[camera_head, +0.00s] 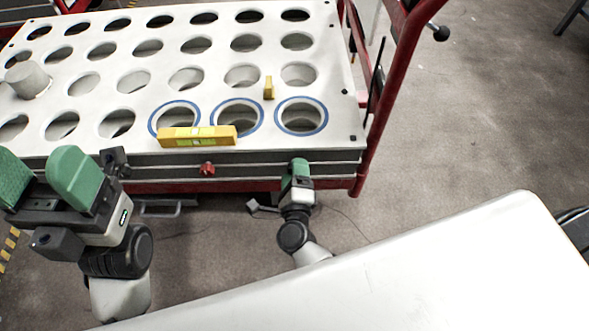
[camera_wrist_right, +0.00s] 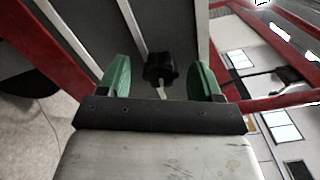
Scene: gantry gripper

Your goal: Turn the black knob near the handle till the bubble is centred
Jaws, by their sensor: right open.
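The black knob (camera_wrist_right: 160,70) shows between the two green fingers of my right gripper (camera_wrist_right: 161,80) in the right wrist view, with a gap on each side. In the head view my right gripper (camera_head: 297,168) is at the front side of the table, near its right end, and hides the knob. It is open. The yellow spirit level (camera_head: 177,137) lies on the table top near the front edge; its bubble's exact position is too small to tell. My left gripper (camera_head: 44,180) is open and empty at the left, in front of the table.
The white table (camera_head: 215,103) has rows of round holes, three ringed in blue. A red knob (camera_head: 207,169) sits on its front side. A small yellow piece (camera_head: 268,88) and a grey cylinder (camera_head: 27,80) are on top. The red handle frame (camera_head: 388,85) rises at the right.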

